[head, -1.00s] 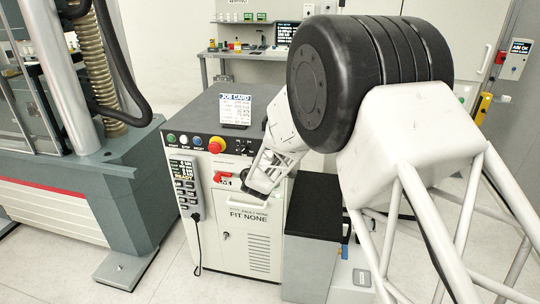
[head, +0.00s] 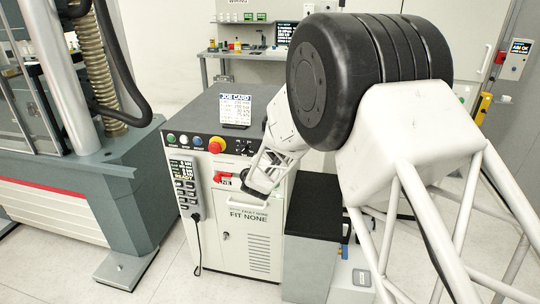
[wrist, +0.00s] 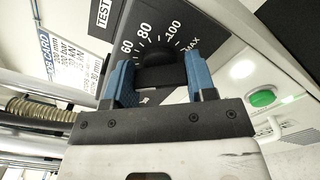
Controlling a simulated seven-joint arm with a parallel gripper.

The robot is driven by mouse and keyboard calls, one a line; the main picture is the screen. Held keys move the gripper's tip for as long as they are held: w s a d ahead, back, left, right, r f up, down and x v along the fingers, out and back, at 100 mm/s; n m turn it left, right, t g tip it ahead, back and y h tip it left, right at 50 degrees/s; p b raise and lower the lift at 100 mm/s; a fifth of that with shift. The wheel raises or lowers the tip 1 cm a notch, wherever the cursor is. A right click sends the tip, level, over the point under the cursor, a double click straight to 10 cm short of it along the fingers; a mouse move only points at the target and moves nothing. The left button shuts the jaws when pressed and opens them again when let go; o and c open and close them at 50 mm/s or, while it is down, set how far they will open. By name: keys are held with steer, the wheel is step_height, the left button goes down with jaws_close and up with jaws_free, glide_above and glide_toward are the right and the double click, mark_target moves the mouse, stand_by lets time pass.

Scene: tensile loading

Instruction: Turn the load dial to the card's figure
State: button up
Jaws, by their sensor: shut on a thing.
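The load dial (wrist: 162,53) is a dark round knob on a black scale plate with white ticks marked 60, 80, 100 and MAX in the wrist view. My gripper (wrist: 162,78) has its two blue fingers closed on either side of the knob. The dial's pointer is hidden or too dark to read. In the head view my gripper (head: 248,187) is at the front face of the grey-white console and covers the dial. The job card (head: 236,109) stands on the console top; its figures are too small to read surely. The card also shows in the wrist view (wrist: 72,45).
A red handle (head: 222,176) is just left of my gripper. Coloured buttons and a red mushroom button (head: 216,145) line the console's upper edge. A handset (head: 184,186) with a cable hangs at left. A dark-topped box (head: 316,221) stands close on the right.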

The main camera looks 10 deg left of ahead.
steer(key=n, duration=0.4)
stand_by(0.4)
steer(key=o, duration=0.9)
steer(key=shift+o, duration=0.2)
steer(key=shift+s, duration=0.2)
steer(key=s, duration=0.7)
steer(key=shift+s, duration=0.25)
